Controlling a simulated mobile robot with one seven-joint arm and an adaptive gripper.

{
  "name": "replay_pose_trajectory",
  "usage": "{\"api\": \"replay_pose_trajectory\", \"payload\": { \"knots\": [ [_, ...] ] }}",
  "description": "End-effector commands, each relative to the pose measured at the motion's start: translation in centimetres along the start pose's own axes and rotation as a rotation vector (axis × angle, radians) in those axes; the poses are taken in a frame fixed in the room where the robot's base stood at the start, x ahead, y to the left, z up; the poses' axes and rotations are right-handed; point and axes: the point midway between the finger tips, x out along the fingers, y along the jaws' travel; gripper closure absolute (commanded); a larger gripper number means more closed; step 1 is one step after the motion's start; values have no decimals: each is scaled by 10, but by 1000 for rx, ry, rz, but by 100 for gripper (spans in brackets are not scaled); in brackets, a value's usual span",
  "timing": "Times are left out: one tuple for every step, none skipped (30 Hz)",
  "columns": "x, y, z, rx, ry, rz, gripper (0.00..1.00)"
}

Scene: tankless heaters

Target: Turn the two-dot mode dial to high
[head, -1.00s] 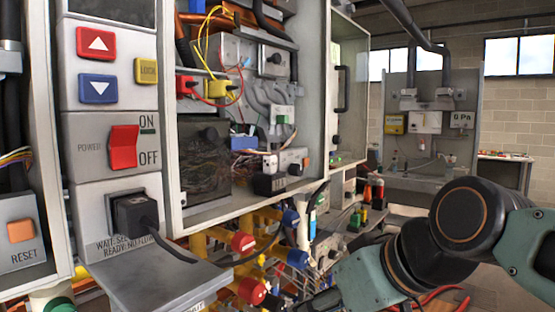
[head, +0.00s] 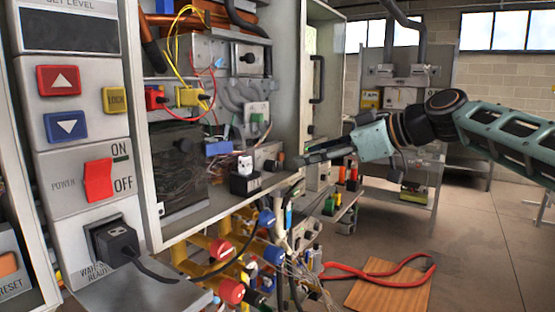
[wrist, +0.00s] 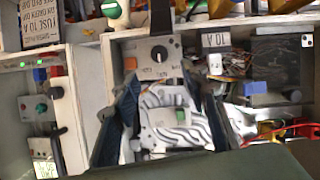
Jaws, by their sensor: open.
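A black round dial (wrist: 160,53) sits on a small grey panel in the wrist view, with small marks at its edge and an orange button (wrist: 130,63) beside it. Its dots are too small to make out. In the head view this seems to be the dark knob (head: 271,165) low in the open cabinet. My gripper (head: 300,160) is at the cabinet's right opening. In the wrist view my gripper (wrist: 168,90) is open and empty, its dark blue fingers apart, pointing towards the dial panel without visible contact.
A black block with a white top (head: 245,168) stands beside the dial panel. The cabinet door (head: 322,75) is open on the right. Valves with red and blue caps (head: 231,290) and pipes are below.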

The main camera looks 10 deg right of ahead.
Motion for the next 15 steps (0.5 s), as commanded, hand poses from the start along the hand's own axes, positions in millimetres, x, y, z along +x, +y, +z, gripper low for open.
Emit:
{"api": "replay_pose_trajectory", "payload": {
  "knots": [
    [3, 1, -1, -2, 0, -1, 60],
    [4, 1, 0, -3, 0, -1, 60],
    [8, 1, 0, -3, 0, -2, 60],
    [11, 0, 0, -4, 0, -3, 60],
    [15, 0, -1, -4, 0, -3, 60],
    [20, 0, 0, -3, -1, -3, 60],
    [26, 0, 0, -3, -1, -4, 60],
    [31, 0, 0, -4, -1, -4, 60],
    [38, 0, -1, -4, -1, -4, 60],
    [44, 0, 0, -4, -1, -5, 60],
    [50, 0, -1, -4, -1, -4, 60],
    [57, -1, 0, -3, -2, -4, 60],
    [62, -1, -1, -3, -1, -5, 60],
    [67, 0, -1, -2, -1, -4, 60],
    [73, -1, -1, -2, -1, -4, 60]
  ]
}}
